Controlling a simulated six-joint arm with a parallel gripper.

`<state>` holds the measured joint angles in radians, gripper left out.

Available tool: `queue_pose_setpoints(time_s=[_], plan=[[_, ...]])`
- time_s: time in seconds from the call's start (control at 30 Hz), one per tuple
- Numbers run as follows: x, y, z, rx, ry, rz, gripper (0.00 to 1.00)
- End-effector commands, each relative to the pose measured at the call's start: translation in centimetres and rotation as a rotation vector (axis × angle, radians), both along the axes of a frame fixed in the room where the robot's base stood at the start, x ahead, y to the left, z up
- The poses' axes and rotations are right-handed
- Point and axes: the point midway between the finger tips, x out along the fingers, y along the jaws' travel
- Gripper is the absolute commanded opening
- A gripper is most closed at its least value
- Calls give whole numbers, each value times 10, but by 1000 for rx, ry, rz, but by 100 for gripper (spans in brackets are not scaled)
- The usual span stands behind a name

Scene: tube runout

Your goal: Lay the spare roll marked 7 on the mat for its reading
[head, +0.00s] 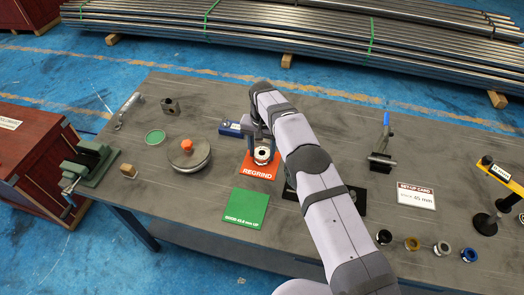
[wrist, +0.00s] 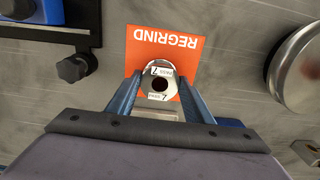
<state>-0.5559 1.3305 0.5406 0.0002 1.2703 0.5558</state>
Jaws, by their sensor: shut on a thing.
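The spare roll (wrist: 160,82), a pale metal ring with a dark bore and white labels reading 7, is between my gripper's fingertips (wrist: 156,84). My gripper (head: 262,148) is shut on it, over the orange mat marked REGRIND (head: 259,171). The mat also shows in the wrist view (wrist: 190,45). The roll's end face points up at the wrist camera. I cannot tell whether its underside touches the mat. The green mat (head: 246,208), with white lettering ending in "mm UP", lies bare in front of the orange one.
A round metal piece with an orange knob (head: 189,158) stands to the left. A blue box (head: 231,129) is close behind my gripper. A set-up card (head: 416,197) and several small rings (head: 411,243) lie to the right. A dark fixture (head: 355,200) is partly behind my arm.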

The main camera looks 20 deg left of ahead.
Motion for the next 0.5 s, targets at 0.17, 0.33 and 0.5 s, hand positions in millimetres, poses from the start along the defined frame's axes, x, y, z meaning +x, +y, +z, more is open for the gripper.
queue_pose_setpoints(time_s=[0.17,0.33,0.5], plan=[[0,0,0,0,0,0,65],[0,0,0,0,0,0,65],[0,0,3,0,0,0,65]])
